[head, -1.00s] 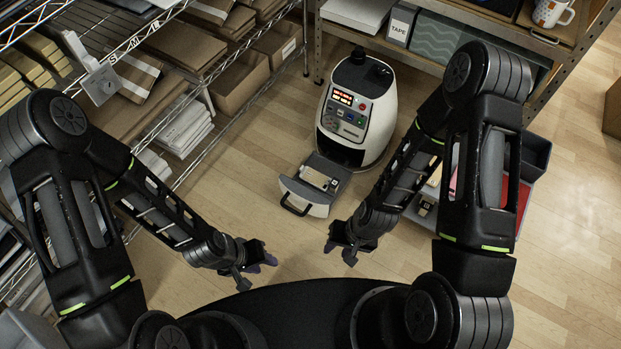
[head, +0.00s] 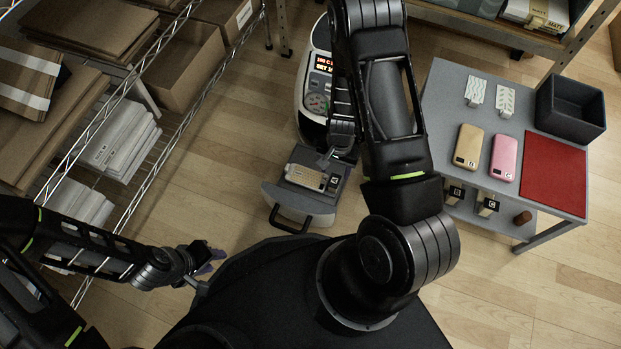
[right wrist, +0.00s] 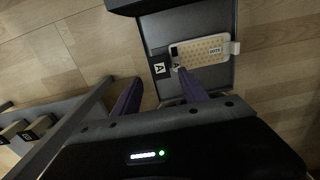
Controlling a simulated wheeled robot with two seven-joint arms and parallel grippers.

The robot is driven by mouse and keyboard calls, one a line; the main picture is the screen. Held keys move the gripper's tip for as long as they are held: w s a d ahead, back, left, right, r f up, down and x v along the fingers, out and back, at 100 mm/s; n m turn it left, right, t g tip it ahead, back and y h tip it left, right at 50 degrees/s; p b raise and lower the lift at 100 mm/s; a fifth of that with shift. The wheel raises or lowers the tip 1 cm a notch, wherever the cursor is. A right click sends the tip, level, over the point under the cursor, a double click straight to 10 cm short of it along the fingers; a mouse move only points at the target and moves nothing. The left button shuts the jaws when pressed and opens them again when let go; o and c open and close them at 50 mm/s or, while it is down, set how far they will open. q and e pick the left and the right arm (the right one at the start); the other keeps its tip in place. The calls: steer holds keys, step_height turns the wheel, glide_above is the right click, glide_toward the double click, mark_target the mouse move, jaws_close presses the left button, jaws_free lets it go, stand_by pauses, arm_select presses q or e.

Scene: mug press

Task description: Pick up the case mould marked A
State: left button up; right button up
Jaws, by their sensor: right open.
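The mould marked A (head: 305,177) lies in the open drawer (head: 268,192) of the press. It is pale and patterned on top, with a small tab at its right end. In the right wrist view it (right wrist: 205,47) lies across the grey drawer, near a white label A (right wrist: 159,68). My right gripper (right wrist: 158,92) is open and empty, its purple fingers apart at the drawer's near side, short of the mould's middle. In the head view my right gripper (head: 330,158) is partly hidden beside the drawer. My left gripper (head: 207,266) hangs low at left, away from the press.
The press (head: 318,70) stands behind, partly hidden by my right arm. A grey table (head: 440,110) at right bears beige and pink phone cases, a red mat (head: 541,172) and a dark bin (head: 570,108). Blocks marked B and C sit below. A wire rack (head: 150,150) stands left.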

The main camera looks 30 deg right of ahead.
mark_target(334, 181)
steer(key=shift+f+b, duration=0.6)
steer(key=shift+f, duration=0.7)
step_height(334, 181, down, 4)
steer(key=b, duration=0.3)
steer(key=shift+f, duration=0.65)
jaws_close()
